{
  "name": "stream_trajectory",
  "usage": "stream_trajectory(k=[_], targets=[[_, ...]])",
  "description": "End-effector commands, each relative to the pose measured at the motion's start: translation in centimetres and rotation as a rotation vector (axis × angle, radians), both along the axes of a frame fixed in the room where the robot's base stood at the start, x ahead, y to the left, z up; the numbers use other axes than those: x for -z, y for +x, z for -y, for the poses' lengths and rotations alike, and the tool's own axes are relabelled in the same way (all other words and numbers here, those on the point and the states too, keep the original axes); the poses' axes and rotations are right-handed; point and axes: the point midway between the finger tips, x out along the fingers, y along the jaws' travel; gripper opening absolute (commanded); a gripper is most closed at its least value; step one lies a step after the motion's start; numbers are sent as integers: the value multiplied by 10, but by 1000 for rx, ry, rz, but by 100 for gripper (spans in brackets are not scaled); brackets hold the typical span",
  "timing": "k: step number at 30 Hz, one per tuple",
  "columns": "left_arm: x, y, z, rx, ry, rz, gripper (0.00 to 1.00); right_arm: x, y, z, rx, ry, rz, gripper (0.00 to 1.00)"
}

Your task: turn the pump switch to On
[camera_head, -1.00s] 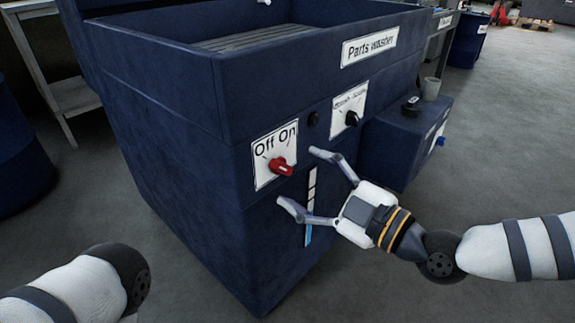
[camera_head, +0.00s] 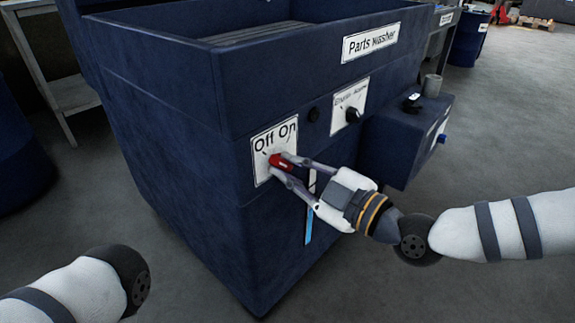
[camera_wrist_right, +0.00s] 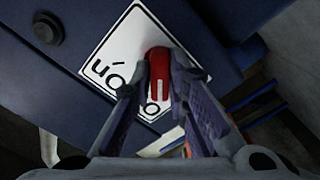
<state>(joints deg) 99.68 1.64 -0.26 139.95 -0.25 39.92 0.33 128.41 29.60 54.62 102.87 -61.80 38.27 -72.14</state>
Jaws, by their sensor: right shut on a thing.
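The red pump switch (camera_head: 281,161) sits on a white plate (camera_head: 261,172) marked Off and On, on the front of the blue parts washer (camera_head: 190,130). My right gripper (camera_head: 283,167) is shut on the switch, one finger above and one below it. In the right wrist view the red switch (camera_wrist_right: 158,75) shows between the two fingers (camera_wrist_right: 162,85), with the plate (camera_wrist_right: 118,45) behind it. The switch knob points roughly toward the upper left in the head view. My left gripper is out of view; only part of the left arm shows at bottom left.
A black knob (camera_head: 352,114) on a second white plate and a round dark button (camera_head: 314,115) are to the right of the switch. Grey floor is clear in front.

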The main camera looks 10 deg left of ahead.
Motion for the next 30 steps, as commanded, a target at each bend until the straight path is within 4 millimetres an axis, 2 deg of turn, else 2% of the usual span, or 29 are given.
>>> stream_trajectory(k=[5,19,22,27,28,30], targets=[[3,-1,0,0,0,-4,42,2,0,0,0,38,-53,5],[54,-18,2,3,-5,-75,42,8,5,4,2,850,-1171,5],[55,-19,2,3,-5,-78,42,4,5,4,2,920,-1273,5],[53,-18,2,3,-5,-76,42,1,4,4,1,924,-1278,5],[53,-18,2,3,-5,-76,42,1,4,4,1,924,-1277,22],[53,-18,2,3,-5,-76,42,1,4,4,1,924,-1275,34]])
